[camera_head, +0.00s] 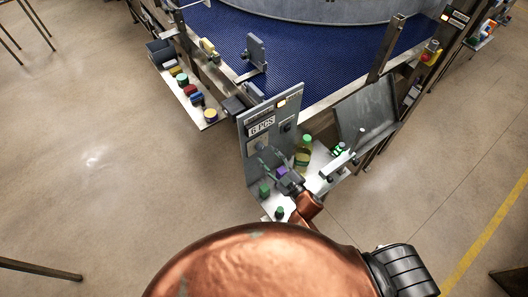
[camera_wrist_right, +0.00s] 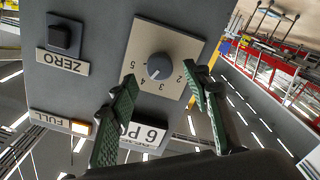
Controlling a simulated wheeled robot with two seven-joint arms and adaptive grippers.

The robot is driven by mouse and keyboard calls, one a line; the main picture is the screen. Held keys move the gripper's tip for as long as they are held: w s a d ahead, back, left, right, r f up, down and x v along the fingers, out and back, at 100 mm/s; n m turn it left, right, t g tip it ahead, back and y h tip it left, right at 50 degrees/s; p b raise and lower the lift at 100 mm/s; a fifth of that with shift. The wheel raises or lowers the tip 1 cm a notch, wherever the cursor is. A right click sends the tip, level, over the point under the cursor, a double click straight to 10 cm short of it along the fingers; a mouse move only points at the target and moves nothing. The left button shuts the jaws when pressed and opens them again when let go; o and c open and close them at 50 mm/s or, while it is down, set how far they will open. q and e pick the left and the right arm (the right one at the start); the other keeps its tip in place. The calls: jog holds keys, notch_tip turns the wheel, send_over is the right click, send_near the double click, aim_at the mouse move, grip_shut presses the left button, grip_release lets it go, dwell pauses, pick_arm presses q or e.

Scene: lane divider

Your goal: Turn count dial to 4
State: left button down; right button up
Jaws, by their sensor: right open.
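The count dial is a dark round knob (camera_wrist_right: 160,66) on a beige plate (camera_wrist_right: 178,45) with printed numbers around it, among them 5, 4, 3 and 2. In the right wrist view the numbers appear upside down. A small light mark shows on the knob's lower left, but I cannot tell exactly which number it points to. The plate is on a grey upright panel (camera_head: 252,165) with a "6 PCS" sign (camera_head: 262,126). My right gripper (camera_wrist_right: 158,76) is open, its green fingers on either side of the knob; contact is unclear. It also shows in the head view (camera_head: 268,153). My left gripper is not visible.
A ZERO button (camera_wrist_right: 63,38) and a FULL lamp (camera_wrist_right: 81,127) are on the same panel. Beside the panel stand a green-topped bottle (camera_head: 306,143) and a tilted grey plate (camera_head: 367,112). A blue conveyor (camera_head: 300,55) lies behind.

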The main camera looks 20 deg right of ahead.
jog(key=v, duration=0.8)
jog(key=shift+s, duration=0.3)
jog(key=shift+d, duration=0.1)
